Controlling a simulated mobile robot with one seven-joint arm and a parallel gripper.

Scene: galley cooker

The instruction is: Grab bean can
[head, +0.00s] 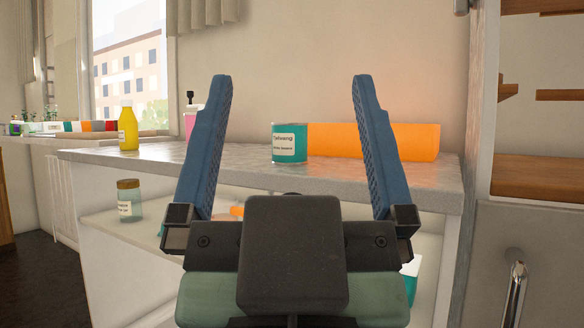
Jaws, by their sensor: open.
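The can (289,143) is teal with a white label and stands upright on the grey countertop (230,156). The label's print is too small to read fully. My gripper (290,85) is open and empty in the foreground. Its two blue fingers point up and forward, one on each side of the can in the picture. The can appears beyond the fingers and is not touched by them. My gripper's body hides part of the counter's front and the shelf below.
An orange cylinder (400,141) lies right behind the can. A yellow bottle (128,127) and a pink bottle (190,122), partly hidden by the left finger, stand to the left. A jar (128,200) is on the lower shelf. A wooden-shelved cabinet (540,175) borders the right.

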